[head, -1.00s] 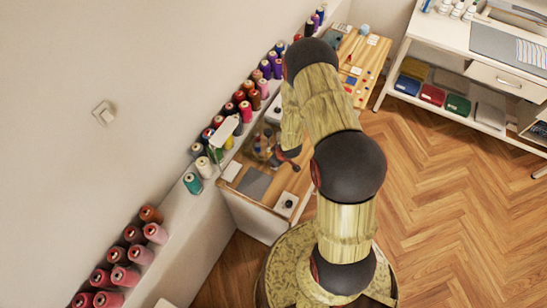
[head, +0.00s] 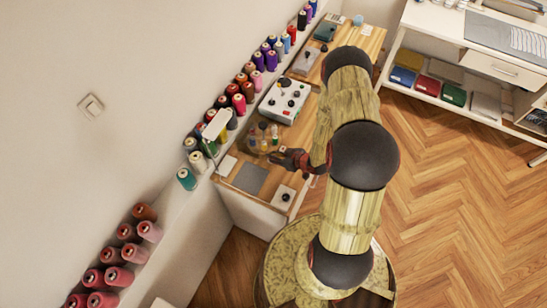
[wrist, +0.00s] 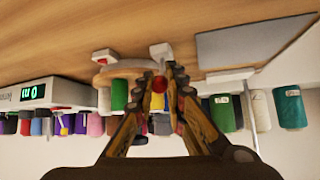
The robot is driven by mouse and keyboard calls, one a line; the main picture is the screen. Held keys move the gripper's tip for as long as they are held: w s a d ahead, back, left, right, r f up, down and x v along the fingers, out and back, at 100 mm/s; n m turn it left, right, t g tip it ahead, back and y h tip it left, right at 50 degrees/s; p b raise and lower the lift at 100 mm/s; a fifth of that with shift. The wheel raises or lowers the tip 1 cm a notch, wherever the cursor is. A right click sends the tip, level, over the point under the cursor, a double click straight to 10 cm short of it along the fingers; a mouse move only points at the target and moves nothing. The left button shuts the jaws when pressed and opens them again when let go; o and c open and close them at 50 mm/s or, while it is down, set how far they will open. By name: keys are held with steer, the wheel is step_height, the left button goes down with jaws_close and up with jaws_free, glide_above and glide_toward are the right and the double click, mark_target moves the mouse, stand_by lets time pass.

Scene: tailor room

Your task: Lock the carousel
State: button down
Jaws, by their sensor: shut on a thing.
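The carousel (head: 262,139) is a round, see-through holder with small coloured spools, on the wooden bench in the head view. Its pale curved edge (wrist: 122,72) shows in the wrist view, which looks upside down. My gripper (head: 283,158) is at the carousel's right side, low over the bench. In the wrist view my gripper (wrist: 160,78) has its fingers closed around a small red knob (wrist: 159,84). A white block (wrist: 161,51) stands just beyond the fingertips. The fingers hide part of the carousel, and I cannot tell how the knob joins it.
A white control box (head: 284,101) with dark knobs stands behind the carousel; its green display (wrist: 34,91) shows in the wrist view. Thread cones (head: 187,179) line the wall ledge. A grey mat (head: 250,178) and a small white switch box (head: 285,197) lie in front.

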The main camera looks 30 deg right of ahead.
steer(key=shift+s+f, duration=0.1)
stand_by(0.3)
steer(key=c, duration=1.8)
jaws_free()
steer(key=shift+v, duration=6)
